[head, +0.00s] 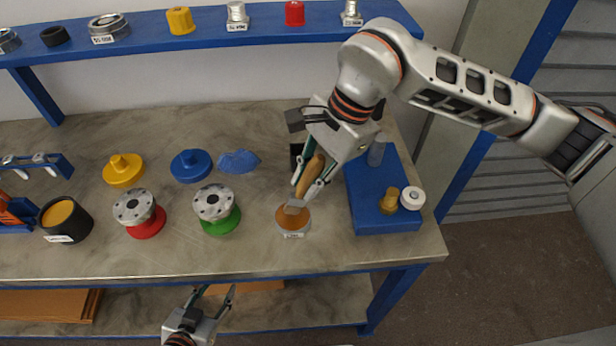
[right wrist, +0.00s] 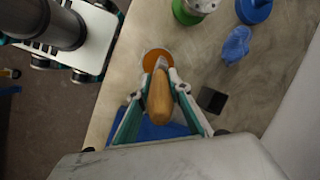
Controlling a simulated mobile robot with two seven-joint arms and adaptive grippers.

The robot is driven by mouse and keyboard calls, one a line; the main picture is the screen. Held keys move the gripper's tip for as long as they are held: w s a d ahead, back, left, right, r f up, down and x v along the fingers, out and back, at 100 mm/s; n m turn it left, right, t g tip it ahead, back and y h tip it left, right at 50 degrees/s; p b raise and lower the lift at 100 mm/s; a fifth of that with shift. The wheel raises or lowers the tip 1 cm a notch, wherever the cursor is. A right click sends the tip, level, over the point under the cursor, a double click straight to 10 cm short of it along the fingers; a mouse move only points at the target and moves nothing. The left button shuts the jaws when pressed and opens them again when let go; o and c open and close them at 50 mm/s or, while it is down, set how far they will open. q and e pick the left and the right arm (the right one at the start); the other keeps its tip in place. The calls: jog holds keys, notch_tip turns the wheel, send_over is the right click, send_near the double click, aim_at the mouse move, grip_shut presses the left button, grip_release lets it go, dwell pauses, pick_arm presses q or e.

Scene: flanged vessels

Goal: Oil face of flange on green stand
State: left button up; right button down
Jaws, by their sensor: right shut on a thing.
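The flange on the green stand (head: 222,223) is a metal disc (head: 213,201) with bolt holes in its top face. The green stand also shows at the top of the right wrist view (right wrist: 187,12). My right gripper (head: 306,182) is shut on the wooden handle of a brush (right wrist: 160,98). The brush tip is at a round tin of orange-brown oil (head: 293,219), over or in it; I cannot tell how deep. The tin also shows in the right wrist view (right wrist: 151,55). My left gripper (head: 213,296) is open and empty, low in front of the bench.
A similar flange on a red stand (head: 148,226) is to the left. Yellow (head: 124,170) and blue (head: 191,165) caps and a blue cloth (head: 239,161) lie behind. A blue tray (head: 366,220) with small parts is at right. A black pot (head: 64,219) stands far left.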

aim_at(308, 168)
jog(key=shift+f+b, duration=0.4)
jog(key=shift+f, duration=0.1)
dwell(0.9)
jog(key=shift+s+f+b, duration=0.1)
jog(key=shift+b, duration=0.2)
dwell(1.6)
jog(key=shift+r+p, duration=0.4)
jog(key=shift+r, duration=0.55)
jog(key=shift+r+p, duration=0.9)
jog(key=shift+r, duration=1.75)
jog(key=shift+f, duration=0.1)
